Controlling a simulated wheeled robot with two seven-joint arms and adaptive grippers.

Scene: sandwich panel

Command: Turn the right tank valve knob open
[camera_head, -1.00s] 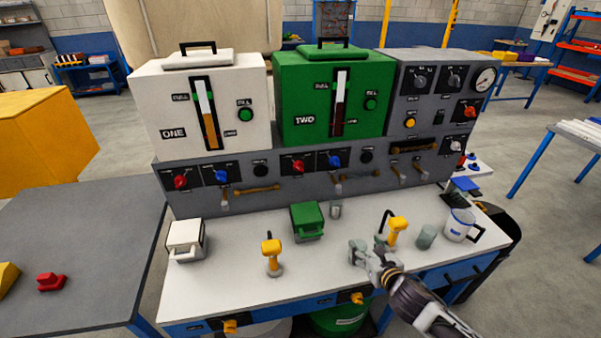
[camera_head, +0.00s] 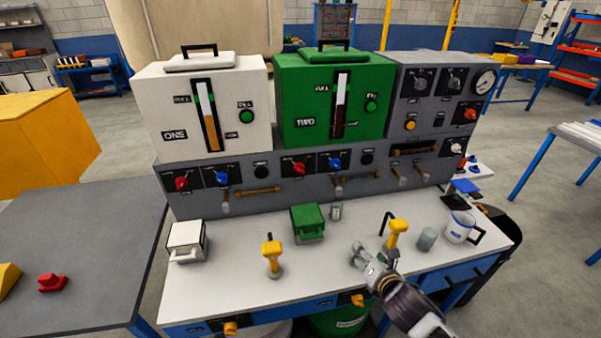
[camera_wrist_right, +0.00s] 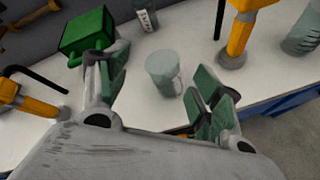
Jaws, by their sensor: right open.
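The green tank marked TWO (camera_head: 308,125) is the right one of two tanks on the bench. Below it on the grey panel are a red knob (camera_head: 298,168) and a blue knob (camera_head: 334,162); which one is its valve I cannot tell. My right gripper (camera_head: 363,258) is over the front right of the white benchtop, well apart from both knobs. In the right wrist view its fingers (camera_wrist_right: 160,92) are spread, and a grey cup (camera_wrist_right: 164,70) shows between and beyond them. No knob under the tanks shows clearly there. My left gripper is out of view.
The white tank ONE (camera_head: 165,115) is at left.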

